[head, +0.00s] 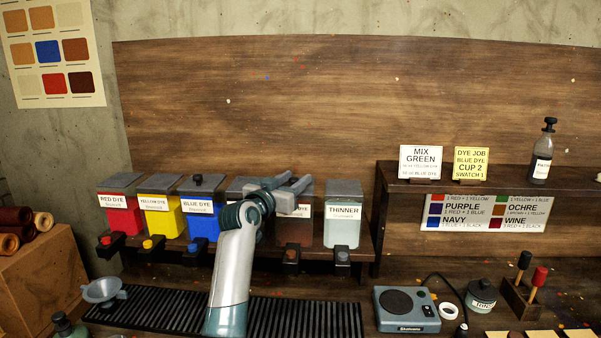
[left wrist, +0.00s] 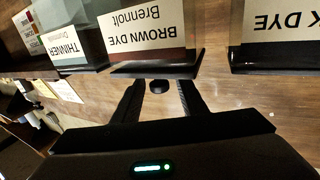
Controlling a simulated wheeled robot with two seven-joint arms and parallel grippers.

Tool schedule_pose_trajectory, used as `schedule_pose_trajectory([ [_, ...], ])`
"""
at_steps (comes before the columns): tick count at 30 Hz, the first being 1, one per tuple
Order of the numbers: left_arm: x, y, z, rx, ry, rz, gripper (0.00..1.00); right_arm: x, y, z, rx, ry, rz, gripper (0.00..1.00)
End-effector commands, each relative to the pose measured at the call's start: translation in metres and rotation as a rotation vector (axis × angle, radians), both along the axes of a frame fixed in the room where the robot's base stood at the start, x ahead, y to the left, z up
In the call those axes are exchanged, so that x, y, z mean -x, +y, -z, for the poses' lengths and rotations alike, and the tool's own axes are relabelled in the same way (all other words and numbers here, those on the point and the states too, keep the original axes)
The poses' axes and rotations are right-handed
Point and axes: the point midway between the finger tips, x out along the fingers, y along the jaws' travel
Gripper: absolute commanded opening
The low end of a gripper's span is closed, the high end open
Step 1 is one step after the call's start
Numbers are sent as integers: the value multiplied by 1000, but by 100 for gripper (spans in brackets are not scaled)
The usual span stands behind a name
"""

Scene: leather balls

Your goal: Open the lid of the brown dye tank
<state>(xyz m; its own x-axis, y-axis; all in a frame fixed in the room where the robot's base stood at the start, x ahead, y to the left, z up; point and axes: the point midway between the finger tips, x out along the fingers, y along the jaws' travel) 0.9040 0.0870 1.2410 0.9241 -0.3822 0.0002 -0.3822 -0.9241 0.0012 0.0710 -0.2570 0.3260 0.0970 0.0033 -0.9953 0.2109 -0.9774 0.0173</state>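The brown dye tank (head: 294,233) stands on the tank shelf between the black tank and the thinner tank. My left arm and gripper partly hide its top and label in the head view. My left gripper (head: 299,183) is at the height of its lid, its fingers open. The left wrist view shows the tank upside down, with its BROWN DYE label (left wrist: 145,30) and the dark lid edge (left wrist: 155,71). A small dark round knob (left wrist: 158,87) shows between the two open finger tips, not visibly gripped. The lid looks shut. My right gripper is not in view.
Red (head: 120,220), yellow (head: 162,218) and blue (head: 201,223) tanks stand to the left, and the thinner tank (head: 342,228) close to the right. Taps stick out below the tanks. A hot plate (head: 406,308) stands at the front right. The wooden board behind is clear.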

Motion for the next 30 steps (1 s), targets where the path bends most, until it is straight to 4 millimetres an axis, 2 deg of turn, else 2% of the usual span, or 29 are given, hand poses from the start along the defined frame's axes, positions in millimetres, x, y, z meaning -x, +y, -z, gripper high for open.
schedule_pose_trajectory([
  [3, -14, -6, -2, -1, 2, 0, 39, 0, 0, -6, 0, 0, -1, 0],
  [9, -28, -12, -1, 1, 1, 1, 39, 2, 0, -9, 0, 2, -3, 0],
  [23, -34, -14, 1, -1, 1, 0, 39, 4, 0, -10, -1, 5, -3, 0],
  [25, -34, -14, 0, -1, 1, 0, 27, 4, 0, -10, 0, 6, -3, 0],
  [28, -34, -14, 1, -1, 1, 0, 3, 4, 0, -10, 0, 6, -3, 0],
  [30, -34, -14, 0, -1, 1, 0, 0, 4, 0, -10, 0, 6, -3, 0],
])
